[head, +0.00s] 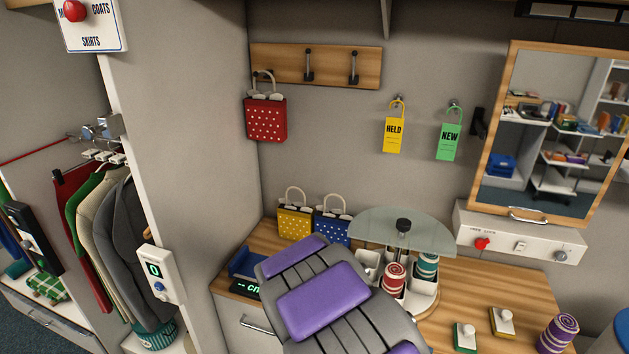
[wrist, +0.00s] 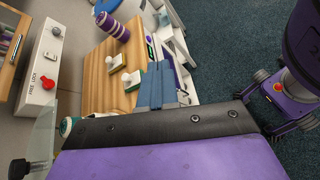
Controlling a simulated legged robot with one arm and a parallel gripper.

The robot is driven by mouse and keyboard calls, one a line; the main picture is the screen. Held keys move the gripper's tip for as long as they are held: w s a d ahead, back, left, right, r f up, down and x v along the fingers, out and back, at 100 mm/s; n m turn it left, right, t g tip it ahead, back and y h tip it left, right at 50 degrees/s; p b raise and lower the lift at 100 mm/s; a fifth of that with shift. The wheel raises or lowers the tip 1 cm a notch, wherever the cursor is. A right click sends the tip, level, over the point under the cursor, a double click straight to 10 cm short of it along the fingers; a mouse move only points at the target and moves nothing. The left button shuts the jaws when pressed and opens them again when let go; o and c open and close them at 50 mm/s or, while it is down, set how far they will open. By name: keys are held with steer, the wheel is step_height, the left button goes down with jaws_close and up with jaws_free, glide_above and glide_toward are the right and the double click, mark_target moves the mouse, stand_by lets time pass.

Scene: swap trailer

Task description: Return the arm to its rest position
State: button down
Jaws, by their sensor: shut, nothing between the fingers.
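My arm (head: 322,300), grey with purple pads, rises from the bottom of the head view and covers part of the wooden counter. Its gripper end cannot be made out there. In the wrist view my gripper (wrist: 157,86) shows as two blue-grey fingers close together, shut and empty. They appear over the counter's edge near two white-knobbed stamps, with no visible contact. A black and purple part of my arm fills the bottom of that view. My own purple and dark body parts show at its right.
The counter (head: 515,286) carries a round caddy (head: 427,303) under a glass top, stamps (head: 503,320), a purple roll (head: 556,333) and yellow and blue bags (head: 295,222). A mirror (head: 545,130) stands behind. A partition (head: 185,150) is at left. Dark blue carpet (wrist: 225,50) lies open beside the counter.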

steer(key=s+r+m+g+y, duration=0.2)
steer(key=s+r+m+y, duration=0.3)
steer(key=s, duration=0.6)
steer(key=s+a+r+m+t+y, duration=0.2)
steer(key=s+a+m+y, duration=0.3)
steer(key=s, duration=0.7)
steer(key=shift+a+r+m+t+y, duration=0.3)
steer(key=shift+a+r+y, duration=0.05)
steer(key=shift+a+y, duration=0.7)
steer(key=shift+w, duration=0.1)
